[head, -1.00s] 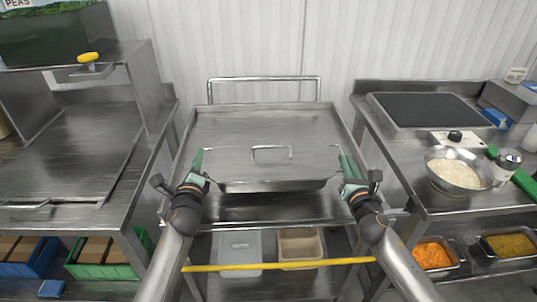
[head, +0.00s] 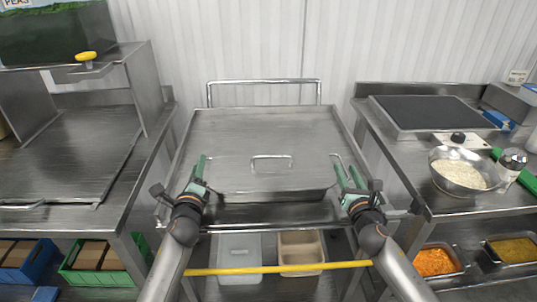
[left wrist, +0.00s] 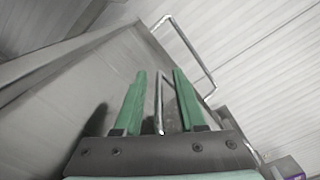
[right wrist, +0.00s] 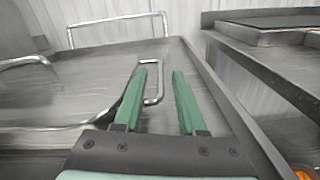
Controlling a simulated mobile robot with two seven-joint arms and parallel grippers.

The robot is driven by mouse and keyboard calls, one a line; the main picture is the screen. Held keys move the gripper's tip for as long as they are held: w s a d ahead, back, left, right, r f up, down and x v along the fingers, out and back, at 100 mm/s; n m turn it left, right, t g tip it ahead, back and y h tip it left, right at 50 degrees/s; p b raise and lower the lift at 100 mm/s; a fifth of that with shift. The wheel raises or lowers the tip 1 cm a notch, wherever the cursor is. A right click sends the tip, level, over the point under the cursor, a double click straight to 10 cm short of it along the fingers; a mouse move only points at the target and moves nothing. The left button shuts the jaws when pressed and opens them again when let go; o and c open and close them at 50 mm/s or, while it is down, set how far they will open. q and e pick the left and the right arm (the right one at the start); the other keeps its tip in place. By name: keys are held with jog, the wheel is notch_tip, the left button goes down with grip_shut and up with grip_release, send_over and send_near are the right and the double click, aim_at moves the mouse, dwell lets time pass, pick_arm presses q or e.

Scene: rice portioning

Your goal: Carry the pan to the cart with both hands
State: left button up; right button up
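The steel pan (head: 275,197), covered by a lid with a wire handle (head: 272,162), sits on the steel cart (head: 250,118) in front of me. My left gripper (head: 202,164) is at the pan's left side. In the left wrist view its green fingers (left wrist: 158,78) are apart, with a side handle (left wrist: 158,105) between them and not clamped. My right gripper (head: 346,170) is at the right side. In the right wrist view its fingers (right wrist: 160,70) are spread, with the right handle (right wrist: 158,88) near the left finger. The pan's underside is hidden.
A steel counter (head: 90,150) stands close on the left. The right counter (head: 400,150) holds a dark griddle (head: 430,110) and a bowl of rice (head: 460,173). Bins (head: 240,250) sit on the cart's lower shelf behind a yellow bar (head: 280,268).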

pick_arm(q)
jog(key=s, duration=0.8)
jog(key=s+d, duration=0.1)
jog(key=s, duration=0.3)
jog(key=shift+d, duration=0.1)
pick_arm(e)
jog(key=s+d, duration=0.1)
jog(key=s, duration=1.1)
jog(key=shift+d, duration=0.1)
